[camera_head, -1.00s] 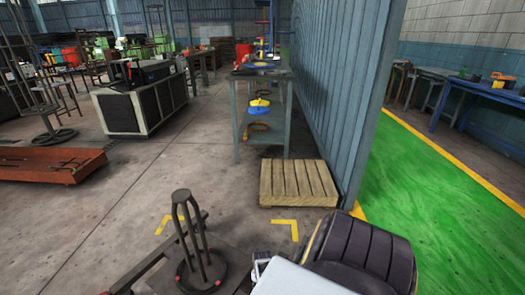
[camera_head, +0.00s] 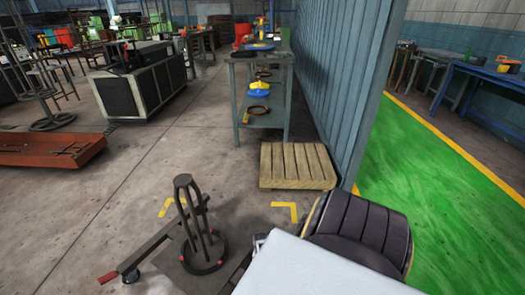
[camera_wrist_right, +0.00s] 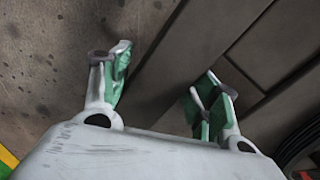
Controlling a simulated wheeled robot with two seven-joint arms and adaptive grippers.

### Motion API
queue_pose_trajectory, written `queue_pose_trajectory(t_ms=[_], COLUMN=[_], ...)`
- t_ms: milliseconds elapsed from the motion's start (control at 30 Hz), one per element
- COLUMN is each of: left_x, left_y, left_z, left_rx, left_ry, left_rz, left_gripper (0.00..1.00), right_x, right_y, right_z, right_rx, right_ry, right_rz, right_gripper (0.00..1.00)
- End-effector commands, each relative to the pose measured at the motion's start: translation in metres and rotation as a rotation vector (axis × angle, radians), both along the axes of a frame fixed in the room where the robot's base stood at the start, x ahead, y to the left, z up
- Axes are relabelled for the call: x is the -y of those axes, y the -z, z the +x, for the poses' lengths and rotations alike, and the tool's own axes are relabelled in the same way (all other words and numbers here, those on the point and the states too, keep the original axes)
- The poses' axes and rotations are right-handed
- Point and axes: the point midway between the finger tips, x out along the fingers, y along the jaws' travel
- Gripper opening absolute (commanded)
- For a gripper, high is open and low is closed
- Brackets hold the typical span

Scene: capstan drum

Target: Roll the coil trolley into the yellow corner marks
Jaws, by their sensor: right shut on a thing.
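The coil trolley has a dark flat deck (camera_head: 175,270) low in the head view, with an upright black rod cage (camera_head: 191,215) on a round base with red dots. A dark bar (camera_head: 150,250) with a red tip runs along its left side. Two yellow corner marks lie on the floor beyond it, left (camera_head: 166,207) and right (camera_head: 287,210). The trolley stands nearer to me than these marks. My right gripper (camera_wrist_right: 160,90) is at the trolley's right side, its green-padded fingers either side of a dark part of it. The white forearm hides much of this side. My left gripper is not in view.
A wooden pallet (camera_head: 297,166) lies just beyond the right mark, against a blue-grey wall panel (camera_head: 350,90). A workbench (camera_head: 262,57) stands behind it. An orange-brown tray (camera_head: 45,150) is at left. The floor between the marks looks clear.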

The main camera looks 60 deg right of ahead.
Motion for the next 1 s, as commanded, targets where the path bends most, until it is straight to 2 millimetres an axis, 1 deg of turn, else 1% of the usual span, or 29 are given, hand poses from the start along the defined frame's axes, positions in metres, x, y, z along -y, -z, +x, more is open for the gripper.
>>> queue_pose_trajectory(t_ms=[33,200,333,433,933,967,1000], left_x=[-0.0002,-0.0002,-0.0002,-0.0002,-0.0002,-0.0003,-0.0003], left_y=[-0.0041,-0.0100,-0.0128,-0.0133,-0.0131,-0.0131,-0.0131], left_z=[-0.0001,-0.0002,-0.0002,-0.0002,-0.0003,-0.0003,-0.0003], left_rx=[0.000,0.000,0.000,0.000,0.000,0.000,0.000], left_ry=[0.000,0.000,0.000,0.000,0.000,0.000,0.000], left_rz=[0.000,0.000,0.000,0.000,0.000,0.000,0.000], left_gripper=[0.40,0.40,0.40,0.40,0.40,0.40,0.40], right_x=[0.0008,0.0014,0.0018,0.0015,0.0019,0.0020,0.0020], right_y=[-0.0024,-0.0027,-0.0027,-0.0023,-0.0026,-0.0026,-0.0026], right_z=[-0.0014,-0.0012,-0.0009,-0.0007,-0.0010,-0.0011,-0.0013], right_rx=[-0.007,-0.008,-0.010,-0.009,-0.009,-0.009,-0.009], right_ry=[-0.059,-0.186,-0.261,-0.285,-0.287,-0.287,-0.287], right_rz=[-0.003,-0.005,-0.006,-0.005,-0.004,-0.004,-0.004], right_gripper=[0.00,0.00,0.06,0.08,0.08,0.82,0.87])
